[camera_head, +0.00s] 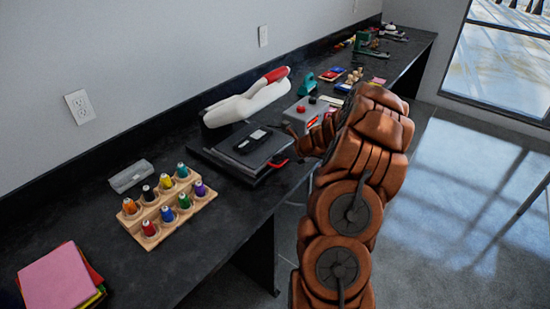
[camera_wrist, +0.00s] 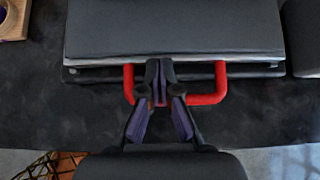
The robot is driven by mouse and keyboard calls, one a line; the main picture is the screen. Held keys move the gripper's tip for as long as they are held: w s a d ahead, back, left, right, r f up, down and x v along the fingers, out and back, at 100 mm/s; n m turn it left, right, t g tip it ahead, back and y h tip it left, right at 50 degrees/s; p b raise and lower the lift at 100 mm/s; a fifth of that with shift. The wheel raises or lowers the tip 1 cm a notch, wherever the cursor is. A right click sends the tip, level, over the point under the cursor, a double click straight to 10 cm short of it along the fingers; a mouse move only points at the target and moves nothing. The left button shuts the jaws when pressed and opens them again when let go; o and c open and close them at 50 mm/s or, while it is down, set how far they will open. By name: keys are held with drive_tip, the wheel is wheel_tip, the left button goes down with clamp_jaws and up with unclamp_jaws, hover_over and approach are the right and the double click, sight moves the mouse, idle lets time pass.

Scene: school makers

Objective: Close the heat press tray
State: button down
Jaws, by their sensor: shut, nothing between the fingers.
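The heat press has a white upper body with a red lever (camera_head: 277,74) and stands on the black bench.
Coloured sheets (camera_head: 60,279) lie at the near left. Open floor lies beyond the bench's front edge.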

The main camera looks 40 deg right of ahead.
drive_tip(key=shift+w+a, duration=0.1)
drive_tip(key=shift+w, duration=0.3)
drive_tip(key=shift+r, duration=0.1)
